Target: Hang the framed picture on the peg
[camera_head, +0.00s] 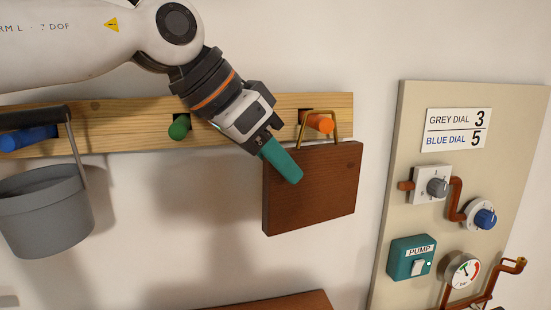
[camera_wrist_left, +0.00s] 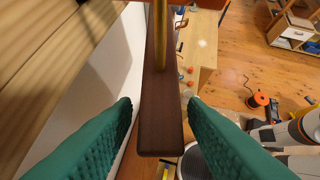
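The framed picture (camera_head: 318,195) is a dark brown wooden slab with a brass hanger loop (camera_head: 303,130) at its top. It hangs against the wall below the orange peg (camera_head: 322,123), and the loop appears to go around that peg. In the left wrist view the picture's narrow edge (camera_wrist_left: 160,125) runs between the two teal fingers. My left gripper (camera_head: 284,162) is at the picture's upper left corner. Its fingers straddle the edge, open, with a small gap on each side. My right gripper is not in view.
A wooden rail (camera_head: 225,120) also bears a green peg (camera_head: 179,127) and a blue peg (camera_head: 28,138). A grey bucket (camera_head: 45,215) hangs at the left. A panel with dials (camera_head: 405,150) and a teal pump switch box (camera_head: 411,257) stands right of the picture.

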